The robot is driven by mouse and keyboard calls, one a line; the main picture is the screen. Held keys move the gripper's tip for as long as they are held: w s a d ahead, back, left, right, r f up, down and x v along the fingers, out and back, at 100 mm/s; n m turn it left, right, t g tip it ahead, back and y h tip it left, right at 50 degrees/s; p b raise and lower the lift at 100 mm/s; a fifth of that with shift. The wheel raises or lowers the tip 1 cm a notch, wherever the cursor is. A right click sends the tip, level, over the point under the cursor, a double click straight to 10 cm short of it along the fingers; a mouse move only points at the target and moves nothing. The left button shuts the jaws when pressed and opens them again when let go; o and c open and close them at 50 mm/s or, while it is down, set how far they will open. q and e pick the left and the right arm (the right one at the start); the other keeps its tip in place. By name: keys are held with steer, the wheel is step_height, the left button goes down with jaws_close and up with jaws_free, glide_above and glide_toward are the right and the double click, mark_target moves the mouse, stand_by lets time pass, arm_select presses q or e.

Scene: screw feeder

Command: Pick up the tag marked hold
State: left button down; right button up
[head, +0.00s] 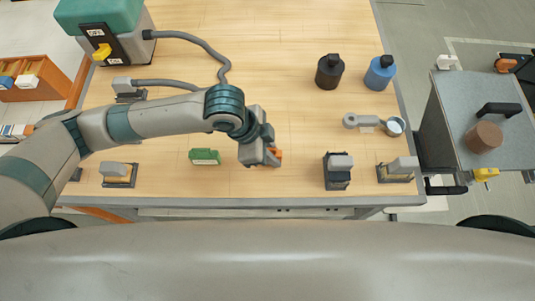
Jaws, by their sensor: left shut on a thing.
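My left gripper (262,154) is over the front middle of the wooden table, pointing down. It is shut on a small orange tag (276,153), and only part of the tag shows beside the fingers. I cannot read any marking on it, nor tell whether it touches the table. A green tag (204,157) with a pale strip lies on the table to the left of the gripper, apart from it. Its lettering is too small to read. My right gripper is not in view.
The wooden table (290,100) has free room behind the gripper. A black bottle (329,72), a blue bottle (380,73) and a grey tool (362,121) stand or lie to the right. Small fixtures line the front edge. A feeder box (100,20) with a hose is at back left.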

mark_target(274, 149)
arm_select(q)
steer(key=shift+r, duration=0.15)
steer(key=shift+r+b, duration=0.3)
steer(key=shift+r, duration=0.2)
step_height(274, 149, up, 2)
steer(key=shift+d+r+b, duration=0.1)
steer(key=shift+r+b, duration=0.1)
steer(key=shift+b, duration=0.25)
steer(key=s+d+r+b, duration=0.2)
steer(key=s+d+r, duration=0.5)
steer(key=s+d, duration=0.1)
steer(key=shift+s+r, duration=0.2)
steer(key=shift+s, duration=0.05)
steer(key=shift+a, duration=0.1)
